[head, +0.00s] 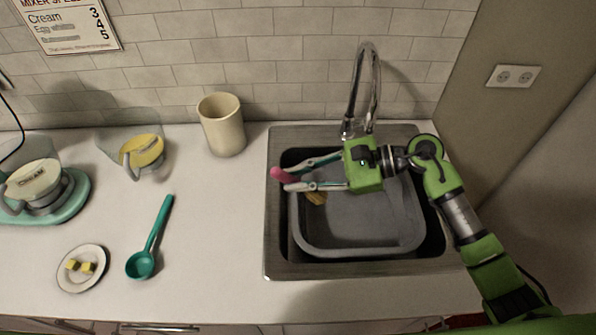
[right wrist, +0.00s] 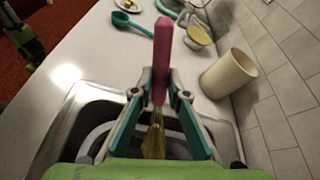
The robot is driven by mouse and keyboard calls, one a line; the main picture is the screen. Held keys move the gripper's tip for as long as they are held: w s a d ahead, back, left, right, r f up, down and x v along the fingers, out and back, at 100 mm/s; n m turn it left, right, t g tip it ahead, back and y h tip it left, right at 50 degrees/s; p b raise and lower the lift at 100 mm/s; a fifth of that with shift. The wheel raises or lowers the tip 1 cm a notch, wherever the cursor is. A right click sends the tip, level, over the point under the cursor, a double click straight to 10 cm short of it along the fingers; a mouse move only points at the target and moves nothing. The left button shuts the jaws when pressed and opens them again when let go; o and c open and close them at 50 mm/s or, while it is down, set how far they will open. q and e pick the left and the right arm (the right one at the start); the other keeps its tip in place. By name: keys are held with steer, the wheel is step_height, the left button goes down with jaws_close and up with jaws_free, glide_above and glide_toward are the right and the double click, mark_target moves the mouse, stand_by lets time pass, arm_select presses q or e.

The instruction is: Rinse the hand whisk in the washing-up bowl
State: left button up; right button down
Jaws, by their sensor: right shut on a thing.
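The hand whisk has a pink handle (head: 282,174) and yellowish wires (head: 316,198). My right gripper (head: 288,180) is shut on its handle at the left side of the sink. In the right wrist view the pink handle (right wrist: 162,55) stands up between the fingertips (right wrist: 160,96), and the wires (right wrist: 154,142) point down below them. The grey washing-up bowl (head: 362,249) sits in the sink. The whisk's wires show over the bowl's left part; I cannot tell whether they touch it.
A tap (head: 362,90) rises behind the sink (head: 282,268). A cream pot (head: 222,124) stands to its left.

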step_height(320, 180, down, 4)
steer(key=shift+r+b, duration=0.15)
steer(key=shift+b, duration=0.5)
step_height(320, 180, down, 10)
steer(key=b, duration=1.1)
steer(key=shift+r, duration=0.15)
steer(key=shift+s+f+b, duration=0.1)
steer(key=shift+f+b, duration=0.6)
steer(key=shift+b, duration=0.15)
steer(key=shift+s+f, duration=0.1)
steer(key=shift+a, duration=0.1)
stand_by(0.6)
steer(key=shift+a+r+p, duration=0.1)
steer(key=shift+r+p, duration=0.55)
steer(key=shift+r, duration=0.95)
steer(key=shift+r+p, duration=3.05)
steer(key=shift+r, duration=5.05)
